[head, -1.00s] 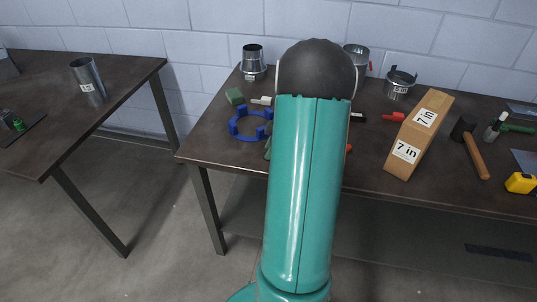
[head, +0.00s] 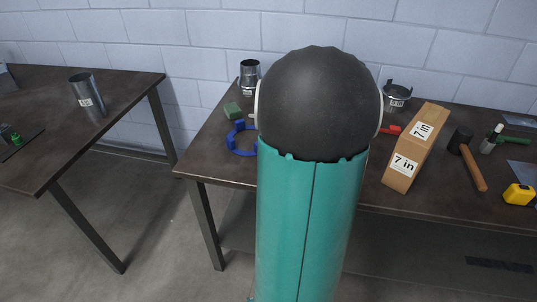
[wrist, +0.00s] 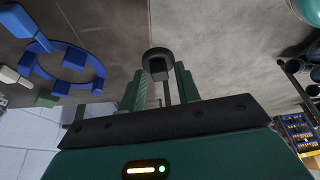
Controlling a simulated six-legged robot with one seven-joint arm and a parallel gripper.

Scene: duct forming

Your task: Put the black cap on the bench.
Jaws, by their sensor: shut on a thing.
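My gripper (wrist: 160,88) shows in the wrist view, its two green fingers shut on the black cap (wrist: 159,54). The cap looks like a small dark rounded piece with a lighter inner part, held at the fingertips. In that view it lies in line with the edge of the bench (wrist: 105,25); its height above the bench is hard to tell. In the head view the dark-topped bench (head: 212,160) stands against the wall. My arm hides the gripper, the cap and the middle of the bench there.
On the bench are a blue ring (head: 233,140), a green block (head: 233,110), metal duct pieces (head: 249,75) (head: 396,97), a cardboard box (head: 415,150), a mallet (head: 470,160) and a yellow tape measure (head: 519,195). The bench's front left corner is bare. Another table (head: 50,130) stands left across a floor gap.

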